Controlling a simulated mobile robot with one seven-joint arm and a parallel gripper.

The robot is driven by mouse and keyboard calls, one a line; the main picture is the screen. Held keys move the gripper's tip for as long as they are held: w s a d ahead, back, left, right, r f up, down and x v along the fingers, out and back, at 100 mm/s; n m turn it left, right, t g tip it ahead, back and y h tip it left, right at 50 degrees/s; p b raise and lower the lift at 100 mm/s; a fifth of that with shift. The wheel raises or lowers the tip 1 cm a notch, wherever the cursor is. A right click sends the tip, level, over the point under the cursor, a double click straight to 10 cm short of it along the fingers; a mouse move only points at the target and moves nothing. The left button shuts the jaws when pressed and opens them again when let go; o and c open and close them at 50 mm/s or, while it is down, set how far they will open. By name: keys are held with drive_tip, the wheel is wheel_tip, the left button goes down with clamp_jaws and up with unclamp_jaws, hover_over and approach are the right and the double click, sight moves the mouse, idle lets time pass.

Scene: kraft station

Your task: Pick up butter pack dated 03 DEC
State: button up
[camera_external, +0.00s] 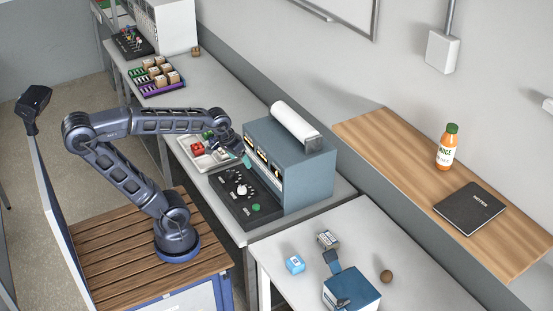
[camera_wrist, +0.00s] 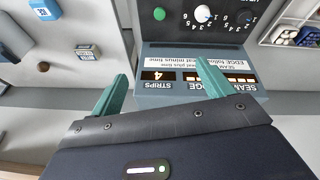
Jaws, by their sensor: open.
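Two small packs lie on the near white table in the external view. One is a light blue pack (camera_external: 295,264) and one is a grey-white pack with dark print (camera_external: 327,240). Two small packs also show at the upper left of the wrist view, a blue one (camera_wrist: 43,11) and a grey-dark one (camera_wrist: 87,52). No date is legible on any of them. My gripper (camera_external: 246,158) is open and empty, with teal fingers (camera_wrist: 162,72) spread in front of the blue-grey machine's (camera_external: 309,181) labelled panel. It is well apart from the packs.
A black control board (camera_external: 229,215) with knobs lies before the machine. A light tray (camera_external: 205,163) holds red items behind it. A wooden shelf (camera_external: 400,160) holds a sauce bottle (camera_external: 447,148) and notebook (camera_external: 469,208).

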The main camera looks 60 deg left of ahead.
drive_tip(key=w+d+f+n+g+h, duration=0.1)
drive_tip(key=w+d+f+n, duration=0.2)
drive_tip(key=w+d, duration=0.35)
drive_tip(key=w+d+f+n+g+h, duration=0.1)
drive_tip(key=w+d+f+n, duration=0.3)
drive_tip(key=w, duration=0.3)
drive_tip(key=n+g+h, duration=0.2)
drive_tip(key=n, duration=0.6)
approach(328, 238)
drive_tip(key=shift+s, duration=0.15)
drive_tip(key=x, duration=0.4)
drive_tip(key=shift+d+f, duration=0.2)
drive_tip(key=shift+f, duration=0.15)
drive_tip(key=shift+x, duration=2.65)
drive_tip(key=shift+f, duration=0.2)
drive_tip(key=shift+c, duration=0.2)
drive_tip(key=shift+w, duration=0.2)
drive_tip(key=c, duration=1.2)
drive_tip(key=shift+r, duration=0.1)
